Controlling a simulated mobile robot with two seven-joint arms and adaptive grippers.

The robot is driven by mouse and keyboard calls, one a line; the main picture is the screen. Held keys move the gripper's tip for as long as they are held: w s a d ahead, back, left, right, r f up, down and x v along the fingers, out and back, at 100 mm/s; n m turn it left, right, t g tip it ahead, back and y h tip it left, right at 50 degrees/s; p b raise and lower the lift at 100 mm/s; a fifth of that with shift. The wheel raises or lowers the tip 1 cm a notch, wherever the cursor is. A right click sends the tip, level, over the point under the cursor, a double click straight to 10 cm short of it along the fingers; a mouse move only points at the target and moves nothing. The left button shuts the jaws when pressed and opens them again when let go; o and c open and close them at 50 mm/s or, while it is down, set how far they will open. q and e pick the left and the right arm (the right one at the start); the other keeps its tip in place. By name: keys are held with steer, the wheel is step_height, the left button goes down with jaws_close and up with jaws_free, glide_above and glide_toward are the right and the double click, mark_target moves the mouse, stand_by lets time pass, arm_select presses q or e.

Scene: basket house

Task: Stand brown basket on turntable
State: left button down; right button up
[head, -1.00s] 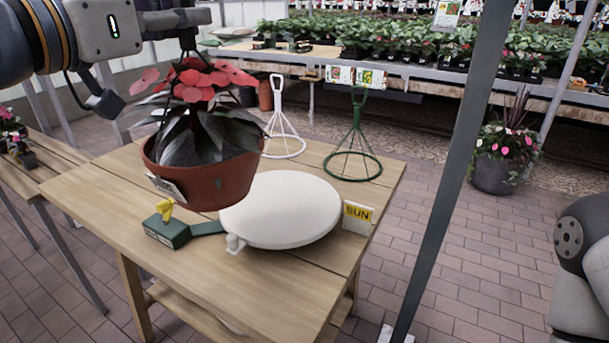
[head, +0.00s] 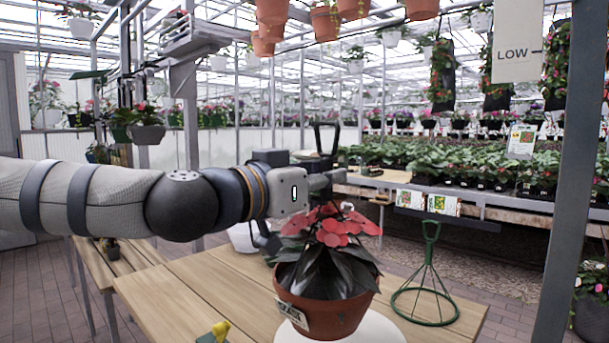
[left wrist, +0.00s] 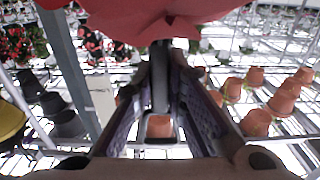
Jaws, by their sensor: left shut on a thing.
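The brown basket (head: 322,318) is a terracotta-brown pot with dark leaves, red flowers and a small label. It looks upright. My left gripper (head: 333,180) is above the flowers, shut on the basket's dark hanger. In the left wrist view, the hanger stem (left wrist: 160,78) runs between the two fingers, with a red flower at the top edge. My right gripper is out of view.
A green wire stand (head: 425,300) is on the wooden table (head: 190,295) right of the basket. A yellow-topped item (head: 215,334) is at the lower edge. Terracotta pots (head: 325,22) hang overhead. A grey post (head: 572,180) stands at the right.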

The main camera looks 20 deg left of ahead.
arm_select(q)
steer(key=w+f, duration=0.1)
steer(key=f, duration=0.1)
steer(key=w+d+f+b, duration=0.1)
steer(key=w+f+b, duration=0.1)
steer(key=f, duration=0.1)
steer(key=shift+w+d+f, duration=0.35)
steer(key=shift+w, duration=0.05)
steer(key=shift+w+d+f, duration=0.25)
steer(key=shift+w+f, duration=0.05)
steer(key=shift+w, duration=0.05)
steer(key=f, duration=0.1)
steer(key=f+b, duration=0.1)
steer(key=f, duration=0.1)
steer(key=shift+w+f, duration=0.25)
steer(key=shift+f, duration=0.1)
steer(key=shift+d+r, duration=0.1)
steer(key=shift+r, duration=0.1)
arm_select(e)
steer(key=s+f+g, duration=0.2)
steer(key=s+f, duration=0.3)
arm_select(q)
steer(key=shift+f, duration=0.15)
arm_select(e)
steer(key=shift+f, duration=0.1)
